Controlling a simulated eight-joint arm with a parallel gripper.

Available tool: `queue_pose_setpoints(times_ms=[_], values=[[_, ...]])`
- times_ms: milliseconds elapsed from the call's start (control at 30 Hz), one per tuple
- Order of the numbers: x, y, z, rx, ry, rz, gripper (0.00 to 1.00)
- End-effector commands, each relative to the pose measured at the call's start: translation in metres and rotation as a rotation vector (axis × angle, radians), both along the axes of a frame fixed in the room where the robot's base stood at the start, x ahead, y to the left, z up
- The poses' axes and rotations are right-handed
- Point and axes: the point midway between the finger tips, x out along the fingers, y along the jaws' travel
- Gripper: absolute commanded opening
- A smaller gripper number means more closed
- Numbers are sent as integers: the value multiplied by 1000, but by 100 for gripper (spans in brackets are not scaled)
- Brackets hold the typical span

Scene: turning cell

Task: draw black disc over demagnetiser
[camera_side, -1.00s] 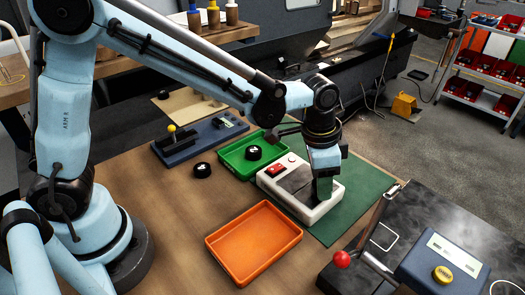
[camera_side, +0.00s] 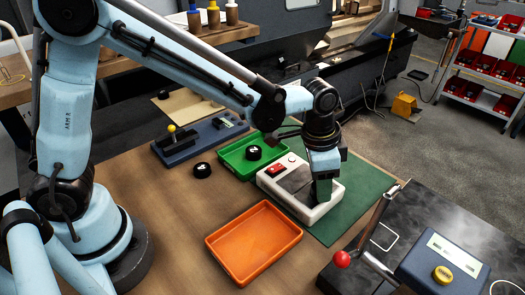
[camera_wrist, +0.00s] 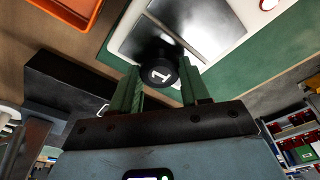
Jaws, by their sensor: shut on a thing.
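The demagnetiser (camera_side: 272,184) is a cream box with a dark plate on top and a red switch, standing on a green mat. It also shows in the wrist view (camera_wrist: 226,16). My gripper (camera_side: 322,198) is low over its right end. In the wrist view my green fingers (camera_wrist: 163,88) are shut on a black disc (camera_wrist: 160,72) marked 1, which lies at the edge of the dark plate. I cannot tell whether the disc touches the plate. In the side view the fingers hide this disc.
An orange tray (camera_side: 212,244) stands empty in front. A green tray (camera_side: 229,155) behind holds another black disc (camera_side: 254,153). A further black disc (camera_side: 203,170) lies on the table beside a blue device (camera_side: 197,144). A lever with a red knob (camera_side: 342,259) stands at right.

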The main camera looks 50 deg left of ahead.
Motion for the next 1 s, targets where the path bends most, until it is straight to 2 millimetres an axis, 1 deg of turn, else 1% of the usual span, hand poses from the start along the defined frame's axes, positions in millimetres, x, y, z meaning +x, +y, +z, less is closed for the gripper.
queue_pose_setpoints(times_ms=[333,1000], values=[[0,1,-2,0,0,1,7],[0,21,-2,0,0,2,7]])
